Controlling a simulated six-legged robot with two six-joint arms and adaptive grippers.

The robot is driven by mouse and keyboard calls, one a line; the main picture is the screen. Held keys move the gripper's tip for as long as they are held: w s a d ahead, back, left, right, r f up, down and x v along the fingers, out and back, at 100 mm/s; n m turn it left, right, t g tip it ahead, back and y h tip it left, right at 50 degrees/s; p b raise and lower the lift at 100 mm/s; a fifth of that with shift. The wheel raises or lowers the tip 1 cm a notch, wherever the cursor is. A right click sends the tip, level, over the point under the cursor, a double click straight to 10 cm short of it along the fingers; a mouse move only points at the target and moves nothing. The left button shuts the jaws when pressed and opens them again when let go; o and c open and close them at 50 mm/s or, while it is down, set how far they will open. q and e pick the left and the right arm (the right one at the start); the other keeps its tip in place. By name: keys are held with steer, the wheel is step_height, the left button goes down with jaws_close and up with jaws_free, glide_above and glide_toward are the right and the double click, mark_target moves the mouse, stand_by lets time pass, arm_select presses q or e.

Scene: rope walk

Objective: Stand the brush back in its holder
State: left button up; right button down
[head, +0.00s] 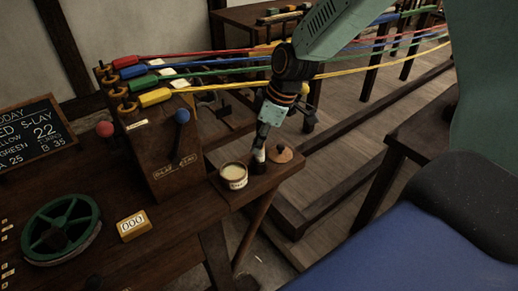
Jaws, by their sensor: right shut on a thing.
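My right gripper (268,128) comes down from the top over the small shelf at the end of the bench. It is shut on a brush, whose pale band (259,154) shows just below the fingers. A dark part lies under the band; I cannot tell whether it is bristles or the holder, or whether the brush touches the shelf. No holder shows clearly apart from it. My left gripper is not in view.
A cream-filled pot (234,176) stands just left of the brush, and a round wooden lid (283,153) just right. A wooden block with a blue-knobbed lever (182,117) stands further left. Coloured ropes (215,71) run behind. A counter (133,226) and a green wheel (61,228) are at lower left.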

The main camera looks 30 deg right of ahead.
steer(key=shift+s+f, duration=0.2)
steer(key=shift+f, duration=0.6)
steer(key=shift+s+a+f+b, duration=0.1)
steer(key=shift+f+b, duration=0.15)
steer(key=shift+b, duration=0.05)
steer(key=shift+a+r, duration=0.1)
steer(key=shift+a, duration=0.05)
steer(key=shift+w, duration=0.2)
steer(key=c, duration=1.7)
jaws_free()
steer(key=shift+f, duration=0.3)
steer(key=shift+o, duration=1)
steer(key=shift+d, duration=0.2)
steer(key=o, duration=0.3)
steer(key=shift+s+a+r, duration=0.1)
steer(key=shift+s+r, duration=0.05)
steer(key=shift+r, duration=0.05)
steer(key=shift+a, duration=0.1)
